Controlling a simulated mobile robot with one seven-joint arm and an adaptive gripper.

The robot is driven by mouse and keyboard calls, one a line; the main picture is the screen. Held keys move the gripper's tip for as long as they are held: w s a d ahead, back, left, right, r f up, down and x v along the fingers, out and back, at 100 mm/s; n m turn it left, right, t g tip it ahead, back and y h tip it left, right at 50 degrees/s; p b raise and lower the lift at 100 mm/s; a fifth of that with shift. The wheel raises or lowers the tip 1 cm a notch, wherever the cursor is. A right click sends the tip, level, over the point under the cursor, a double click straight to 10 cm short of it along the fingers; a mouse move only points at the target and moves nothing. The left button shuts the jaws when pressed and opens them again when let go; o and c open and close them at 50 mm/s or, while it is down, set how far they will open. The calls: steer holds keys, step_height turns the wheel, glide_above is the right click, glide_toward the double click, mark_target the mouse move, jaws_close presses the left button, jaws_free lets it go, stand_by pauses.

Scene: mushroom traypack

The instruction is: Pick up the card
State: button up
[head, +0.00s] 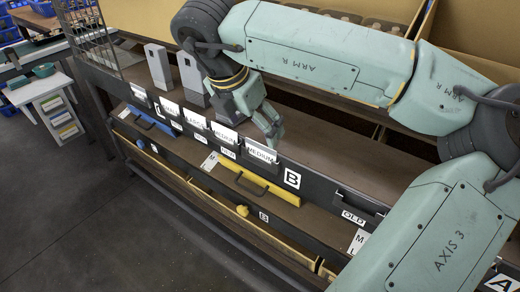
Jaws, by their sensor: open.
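A white card (262,152) marked "MEDIUM" stands at the front edge of the brown bench, at the right end of a row of similar white cards. Other cards in the row (224,133) (194,119) (168,106) stand to its left. My gripper (272,135) is open and points down just above and behind the right part of the "MEDIUM" card. I cannot tell whether a finger touches the card. The gap between the fingers is hard to see from this angle.
Grey upright blocks (158,66) (190,72) stand on the bench to the left. A wire cage (88,30) is at upper left. The bench right of my gripper looks clear.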

mark_target(260, 146)
steer(key=x, duration=0.2)
steer(key=p+x, duration=0.1)
steer(key=x, duration=0.3)
steer(key=shift+s+f, duration=0.15)
steer(key=shift+f, duration=0.25)
steer(key=c, duration=0.5)
